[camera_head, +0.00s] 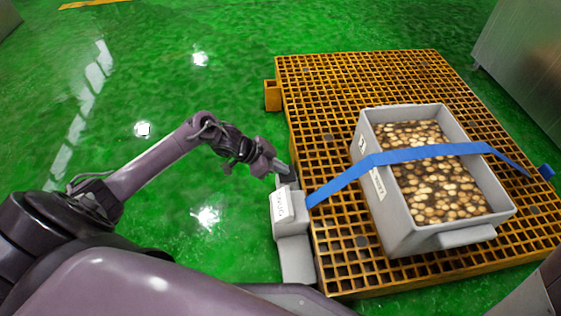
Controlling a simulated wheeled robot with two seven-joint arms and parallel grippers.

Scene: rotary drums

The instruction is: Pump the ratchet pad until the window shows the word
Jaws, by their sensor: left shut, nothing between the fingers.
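A grey ratchet housing (290,225) stands at the left edge of an orange grid platform. Its white window plate (282,206) carries small dark marks, too small to read. A dark pad (288,179) shows at the housing's top end. My left gripper (281,168) is shut and empty, with its tips right at the pad; I cannot tell whether they touch it. A blue strap (420,154) runs from the housing over a grey bin (398,230) to the platform's right edge. My right gripper is out of view.
The orange grid platform (325,88) has bare room behind the bin. The bin holds many round brown pieces (432,185). A grey metal cabinet (530,60) stands at the upper right. The green floor on the left is clear.

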